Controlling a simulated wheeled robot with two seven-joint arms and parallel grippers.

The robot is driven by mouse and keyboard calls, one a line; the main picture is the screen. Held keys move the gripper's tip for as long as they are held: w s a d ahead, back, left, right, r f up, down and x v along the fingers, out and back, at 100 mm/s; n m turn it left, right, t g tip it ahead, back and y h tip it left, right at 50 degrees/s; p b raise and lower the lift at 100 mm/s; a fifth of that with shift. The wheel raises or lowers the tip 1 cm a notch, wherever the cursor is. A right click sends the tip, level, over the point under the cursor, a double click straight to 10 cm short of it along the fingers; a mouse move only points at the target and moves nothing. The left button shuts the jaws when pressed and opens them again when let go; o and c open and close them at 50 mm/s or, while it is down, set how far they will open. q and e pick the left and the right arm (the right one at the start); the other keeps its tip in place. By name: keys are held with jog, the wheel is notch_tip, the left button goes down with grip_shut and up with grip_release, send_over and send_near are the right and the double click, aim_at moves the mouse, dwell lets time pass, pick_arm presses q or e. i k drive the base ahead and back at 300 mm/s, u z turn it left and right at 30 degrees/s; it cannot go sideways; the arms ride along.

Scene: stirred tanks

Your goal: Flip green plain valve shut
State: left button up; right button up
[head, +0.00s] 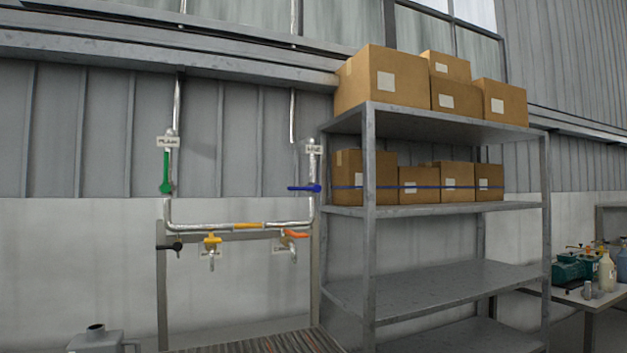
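The green valve handle (166,172) is on the left vertical pipe in the head view. It points straight up, in line with the pipe. Neither of my grippers shows in this view.
Below are a black-handled valve (175,247), a yellow tap (212,240) and an orange-handled tap (294,235). A grey shelf rack (430,209) with cardboard boxes (395,78) stands right of the pipes. A table (590,297) with bottles is at far right. A slatted surface (270,343) lies below the taps.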

aim_at(166, 169)
jog(key=z, duration=0.6)
jog(key=i, duration=0.75)
jog(key=u, duration=0.95)
jog(key=i, duration=0.4)
jog(key=u, duration=0.45)
